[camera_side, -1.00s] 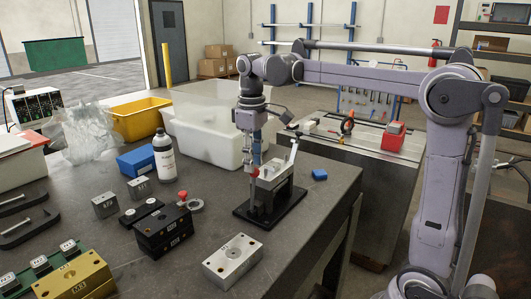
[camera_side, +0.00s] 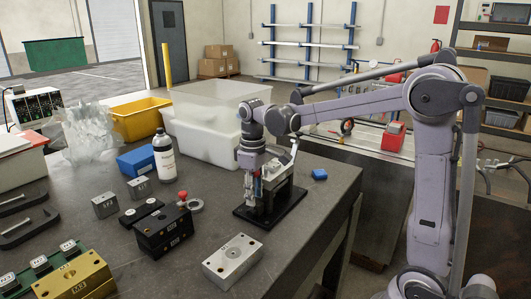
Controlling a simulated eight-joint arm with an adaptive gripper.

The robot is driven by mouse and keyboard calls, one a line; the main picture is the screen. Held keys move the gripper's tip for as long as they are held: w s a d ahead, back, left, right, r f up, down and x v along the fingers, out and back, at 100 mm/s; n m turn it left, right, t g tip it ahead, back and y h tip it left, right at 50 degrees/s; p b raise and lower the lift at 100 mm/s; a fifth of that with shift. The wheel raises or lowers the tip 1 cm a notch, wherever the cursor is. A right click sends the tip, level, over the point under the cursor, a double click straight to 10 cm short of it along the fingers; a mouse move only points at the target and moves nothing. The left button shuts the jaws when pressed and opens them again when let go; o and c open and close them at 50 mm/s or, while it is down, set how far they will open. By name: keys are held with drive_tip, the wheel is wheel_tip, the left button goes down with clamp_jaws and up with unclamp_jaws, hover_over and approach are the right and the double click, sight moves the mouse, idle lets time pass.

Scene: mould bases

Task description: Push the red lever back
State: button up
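A fixture with a pale metal body and an upright pale handle (camera_side: 294,150) stands on a black base plate (camera_side: 242,216) near the right part of the bench. My gripper (camera_side: 251,200) points down at the fixture's left side, low over the plate. A small red part (camera_side: 258,187) shows beside the fingers; I cannot tell whether it belongs to the lever or to my gripper. The fingers are small and overlap the fixture, so their opening and any contact are unclear.
A silver block (camera_side: 232,260) lies in front of the fixture. A white bottle (camera_side: 164,157), a blue box (camera_side: 137,160) and a pale bin (camera_side: 200,140) stand behind and left.

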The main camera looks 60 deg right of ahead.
clamp_jaws()
drive_tip(key=shift+w, duration=0.15)
drive_tip(key=shift+w+g, duration=0.65)
drive_tip(key=shift+g, duration=0.4)
drive_tip(key=shift+w+g, duration=0.6)
drive_tip(key=shift+g, duration=0.45)
unclamp_jaws()
